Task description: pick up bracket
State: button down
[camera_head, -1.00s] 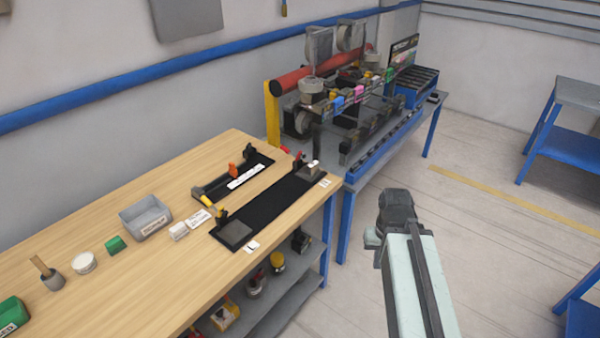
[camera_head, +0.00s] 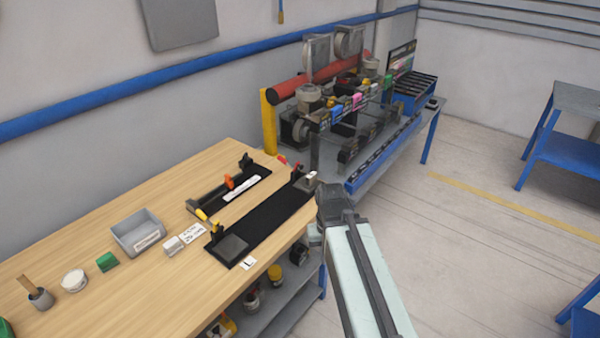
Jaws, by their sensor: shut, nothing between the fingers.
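No part can be named the bracket with certainty at this size. A flat grey plate (camera_head: 233,245) lies on the near end of a long black fixture (camera_head: 262,220) on the wooden bench. A small grey block (camera_head: 309,180) sits at the fixture's far end, near a red-handled clamp (camera_head: 283,160). Either could be the bracket. My arm reaches in from the bottom right, and its dark end joint stands right of the fixture in the picture. My gripper's fingers do not show; they are hidden beyond that joint.
A second black fixture (camera_head: 209,206) with orange and yellow handles lies behind. A grey bin (camera_head: 137,232), white cards (camera_head: 192,233) and a green block (camera_head: 107,262) stand left. A machine table (camera_head: 433,119) stands beyond the bench.

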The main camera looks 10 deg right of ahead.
aim_at(309, 181)
jog(key=i, duration=0.75)
jog(key=u, duration=2.85)
jog(key=k, duration=1.85)
jog(key=z, duration=0.35)
jog(key=i, duration=0.95)
